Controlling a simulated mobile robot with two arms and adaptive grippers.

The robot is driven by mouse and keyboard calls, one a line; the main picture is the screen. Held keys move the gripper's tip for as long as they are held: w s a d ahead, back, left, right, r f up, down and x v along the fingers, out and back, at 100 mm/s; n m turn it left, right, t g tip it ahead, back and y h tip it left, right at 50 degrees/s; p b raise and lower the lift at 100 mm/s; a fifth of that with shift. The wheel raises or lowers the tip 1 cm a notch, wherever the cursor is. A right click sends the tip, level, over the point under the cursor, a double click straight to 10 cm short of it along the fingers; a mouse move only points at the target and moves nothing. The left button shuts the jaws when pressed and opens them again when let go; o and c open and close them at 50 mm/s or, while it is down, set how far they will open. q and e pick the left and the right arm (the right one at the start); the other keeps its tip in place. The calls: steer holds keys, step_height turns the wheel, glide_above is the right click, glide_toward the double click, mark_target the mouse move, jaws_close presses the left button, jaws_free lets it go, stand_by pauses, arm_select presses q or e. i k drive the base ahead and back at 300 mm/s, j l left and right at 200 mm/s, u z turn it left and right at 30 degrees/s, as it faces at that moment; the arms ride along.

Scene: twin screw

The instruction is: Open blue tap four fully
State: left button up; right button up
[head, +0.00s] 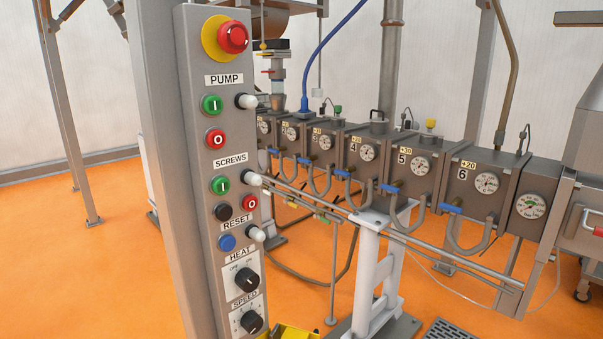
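The barrel block marked 4 (352,147) stands in the middle of a row of numbered grey blocks. A blue tap handle (343,173) sits low at its left edge, on a curved hose; I take this as blue tap four. The handle is small and lies roughly crosswise; how far it is open cannot be told. Similar blue handles sit by block 5 (389,188) and block 6 (450,208). Neither of my grippers is in view.
A grey control panel column (216,170) with buttons and knobs stands close at the left front. Long metal pipes (440,252) run in front of the blocks, over a white support stand (375,275). Orange floor (120,270) is clear at the left.

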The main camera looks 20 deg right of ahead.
mark_target(344, 172)
steer(key=i+j+u, duration=0.35)
steer(key=j, duration=0.3)
steer(key=i+j+u, duration=0.35)
steer(key=i+j, duration=0.2)
steer(key=i+j+u, duration=0.3)
steer(key=i, duration=0.3)
steer(key=i+z, duration=0.4)
steer(key=i, duration=0.15)
steer(key=i+j+z, duration=0.15)
steer(key=i+z, duration=0.3)
steer(key=i+j+z, duration=0.4)
steer(key=i, duration=0.2)
